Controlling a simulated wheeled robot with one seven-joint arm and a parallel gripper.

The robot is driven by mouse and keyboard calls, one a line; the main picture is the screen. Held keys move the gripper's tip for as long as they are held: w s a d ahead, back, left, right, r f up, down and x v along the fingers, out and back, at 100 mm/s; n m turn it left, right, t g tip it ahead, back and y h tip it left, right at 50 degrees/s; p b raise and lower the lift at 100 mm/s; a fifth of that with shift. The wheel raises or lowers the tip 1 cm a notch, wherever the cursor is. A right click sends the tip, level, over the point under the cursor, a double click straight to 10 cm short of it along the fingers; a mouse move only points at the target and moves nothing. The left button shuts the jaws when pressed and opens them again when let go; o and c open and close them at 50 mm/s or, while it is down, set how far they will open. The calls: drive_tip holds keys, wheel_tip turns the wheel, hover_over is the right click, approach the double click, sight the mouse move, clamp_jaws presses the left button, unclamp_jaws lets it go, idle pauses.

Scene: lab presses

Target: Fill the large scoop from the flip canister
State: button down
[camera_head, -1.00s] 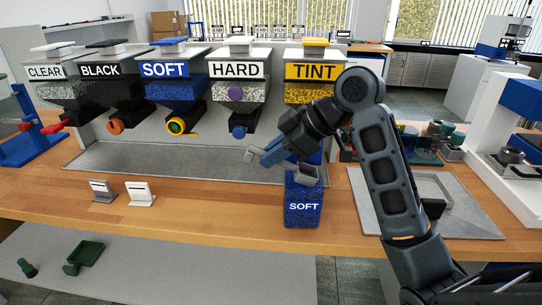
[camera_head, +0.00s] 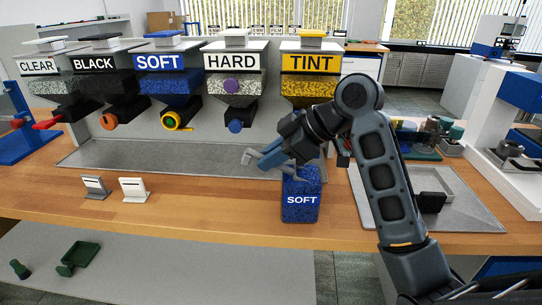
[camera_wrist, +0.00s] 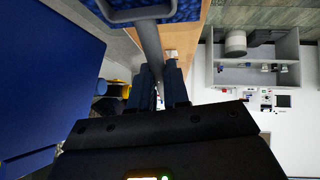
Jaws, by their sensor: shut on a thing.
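The blue flip canister (camera_head: 301,207), labelled SOFT, stands upright on the wooden bench with its top open. My gripper (camera_head: 273,158) is just above and left of its mouth, shut on the handle of the grey scoop (camera_head: 251,156). The handle end sticks out to the left, and the bowl is at the canister mouth, partly hidden. In the wrist view, my gripper (camera_wrist: 162,85) holds the grey handle, and the scoop's rim (camera_wrist: 140,13) lies against blue granules (camera_wrist: 188,9). How full the bowl is cannot be told. A blue panel (camera_wrist: 45,80), perhaps the lid, fills the left.
Hoppers stand behind, including SOFT (camera_head: 167,80), HARD (camera_head: 234,75) and TINT (camera_head: 310,75), above a grey tray (camera_head: 165,157). A grey holder (camera_head: 95,187) and a white holder (camera_head: 134,189) stand left on the bench. The bench between them and the canister is clear.

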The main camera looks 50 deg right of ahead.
drive_tip(key=shift+w+d, duration=0.1)
drive_tip(key=shift+w+d, duration=0.2)
drive_tip(key=shift+d, duration=0.05)
drive_tip(key=shift+s+a, duration=0.1)
drive_tip(key=shift+s+a, duration=0.5)
drive_tip(key=shift+a, duration=0.05)
drive_tip(key=shift+w, duration=0.1)
drive_tip(key=shift+w+d, duration=0.5)
drive_tip(key=shift+d, duration=0.15)
drive_tip(key=shift+a, duration=0.1)
drive_tip(key=shift+s+a+p, duration=0.3)
drive_tip(key=shift+s+a, duration=0.3)
